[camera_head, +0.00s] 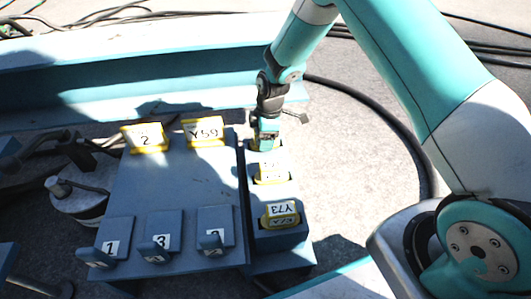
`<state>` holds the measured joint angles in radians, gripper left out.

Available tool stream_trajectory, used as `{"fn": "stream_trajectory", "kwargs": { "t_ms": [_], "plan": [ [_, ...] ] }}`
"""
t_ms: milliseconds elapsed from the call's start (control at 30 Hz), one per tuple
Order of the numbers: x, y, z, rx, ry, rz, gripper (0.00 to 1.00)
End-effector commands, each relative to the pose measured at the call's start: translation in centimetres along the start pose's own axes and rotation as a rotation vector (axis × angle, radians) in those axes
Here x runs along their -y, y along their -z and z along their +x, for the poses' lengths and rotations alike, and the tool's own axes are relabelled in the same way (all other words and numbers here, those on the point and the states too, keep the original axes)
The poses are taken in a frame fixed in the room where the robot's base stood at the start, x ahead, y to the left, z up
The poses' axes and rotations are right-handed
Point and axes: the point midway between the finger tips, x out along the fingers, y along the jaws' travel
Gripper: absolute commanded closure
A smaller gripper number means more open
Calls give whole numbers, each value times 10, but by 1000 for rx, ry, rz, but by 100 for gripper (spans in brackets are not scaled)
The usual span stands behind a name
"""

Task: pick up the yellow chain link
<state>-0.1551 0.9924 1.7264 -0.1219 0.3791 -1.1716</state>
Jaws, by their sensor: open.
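Several yellow chain links show in the head view. One yellow chain link (271,174) sits in the middle slot of a narrow blue-grey holder (291,189). Another yellow link labelled Y73 (281,214) sits in its front slot. My gripper (264,146) points down over the back slot of this holder, where a bit of yellow shows at its tips. The jaws are open; whether they straddle a link there is too small to tell. A yellow link marked 2 (147,138) and one marked Y59 (204,131) stand at the back of the wide board.
The wide blue-grey board (175,185) carries three numbered hooks (164,230) along its front. A grey cylinder (82,197) stands at the left. A blue beam (180,60) runs behind, and a thick black cable (400,122) curves on the right. The board's middle is clear.

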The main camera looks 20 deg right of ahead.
Motion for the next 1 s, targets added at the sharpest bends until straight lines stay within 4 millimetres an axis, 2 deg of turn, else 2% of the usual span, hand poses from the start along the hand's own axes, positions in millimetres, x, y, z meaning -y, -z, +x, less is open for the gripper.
{"fn": "stream_trajectory", "kwargs": {
  "t_ms": [33,233,400,500,867,1000],
  "plan": [
    [0,0,5,0,-1,0,34],
    [0,0,3,0,-1,0,34],
    [0,0,3,0,-1,0,73],
    [0,0,3,0,0,0,93],
    [0,1,2,-1,-1,0,92],
    [-1,2,-7,-1,-2,0,92]
  ]
}}
